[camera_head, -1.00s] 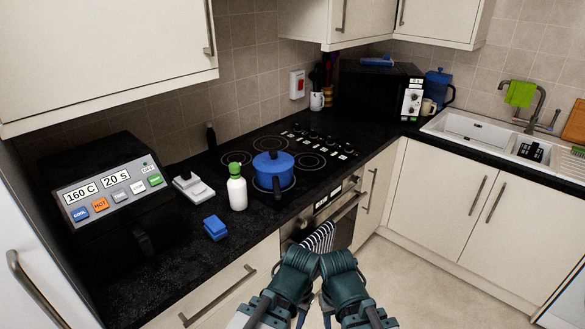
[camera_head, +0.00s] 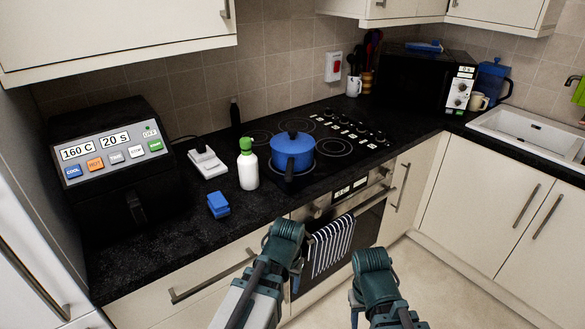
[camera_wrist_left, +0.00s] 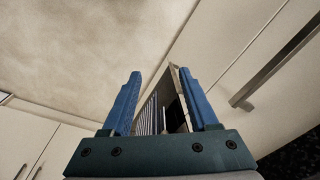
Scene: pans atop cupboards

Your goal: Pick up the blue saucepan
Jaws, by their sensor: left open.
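The blue saucepan (camera_head: 292,155) stands upright on the black hob, lid on, with its dark handle pointing toward me. My left gripper (camera_head: 297,270) is in front of the counter, below and apart from the saucepan. In the left wrist view its two blue fingers (camera_wrist_left: 160,74) are spread with nothing held between them; the oven front and striped towel show beyond. The saucepan is not in that wrist view. My right gripper (camera_head: 355,302) is low at the right, mostly hidden by its own arm, so its jaws cannot be made out.
A white bottle with green top (camera_head: 247,166) stands close left of the saucepan. A blue sponge (camera_head: 218,204), white scales (camera_head: 206,163) and a black air fryer (camera_head: 115,150) are further left. A striped towel (camera_head: 331,244) hangs on the oven handle. Cupboards (camera_head: 120,35) overhang the counter's left.

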